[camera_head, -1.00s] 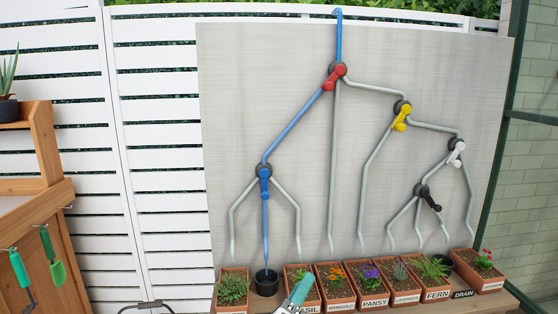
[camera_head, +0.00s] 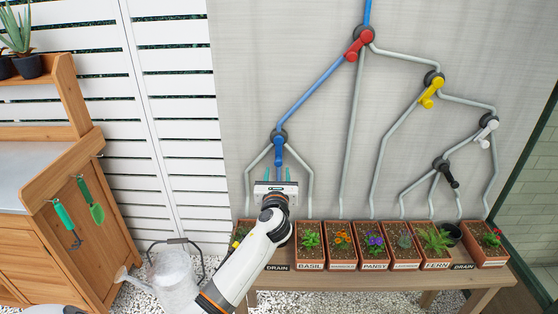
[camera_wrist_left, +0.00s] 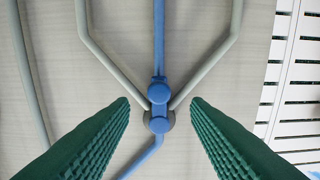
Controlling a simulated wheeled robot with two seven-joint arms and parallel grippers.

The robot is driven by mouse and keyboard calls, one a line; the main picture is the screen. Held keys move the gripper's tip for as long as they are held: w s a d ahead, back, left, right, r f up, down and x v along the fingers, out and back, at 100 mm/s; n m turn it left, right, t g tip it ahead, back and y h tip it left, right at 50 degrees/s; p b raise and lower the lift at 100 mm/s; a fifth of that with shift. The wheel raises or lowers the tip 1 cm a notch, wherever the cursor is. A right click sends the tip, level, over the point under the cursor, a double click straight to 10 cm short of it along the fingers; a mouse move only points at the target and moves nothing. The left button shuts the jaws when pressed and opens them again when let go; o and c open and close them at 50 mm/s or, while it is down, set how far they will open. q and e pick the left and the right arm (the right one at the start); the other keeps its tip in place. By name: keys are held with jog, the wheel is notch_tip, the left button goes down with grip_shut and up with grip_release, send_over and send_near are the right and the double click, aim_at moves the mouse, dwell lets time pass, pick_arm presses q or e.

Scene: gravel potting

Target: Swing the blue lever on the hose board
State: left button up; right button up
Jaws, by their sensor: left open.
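The blue lever (camera_head: 278,146) is on a dark round hub at the left of the grey hose board (camera_head: 300,60). It points straight down along the middle of three outlet pipes. In the left wrist view the blue lever (camera_wrist_left: 159,98) shows between my fingers, with the blue middle hose leading away from it. My left gripper (camera_head: 277,174) is open just below the lever in the head view, facing the board. In the left wrist view the green ridged fingers of my left gripper (camera_wrist_left: 159,104) stand to either side of the lever, apart from it. My right gripper does not show.
Red (camera_head: 360,43), yellow (camera_head: 431,92), white (camera_head: 487,133) and black (camera_head: 447,173) levers are on the board to the right. Several planters stand on a wooden bench (camera_head: 400,273) below. A watering can (camera_head: 175,280) and potting table (camera_head: 60,240) are at left.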

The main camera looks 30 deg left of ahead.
aim_at(278, 164)
pick_arm(q)
jog(key=x, duration=0.7)
jog(key=shift+b, duration=0.3)
jog(key=shift+c, duration=0.5)
grip_shut()
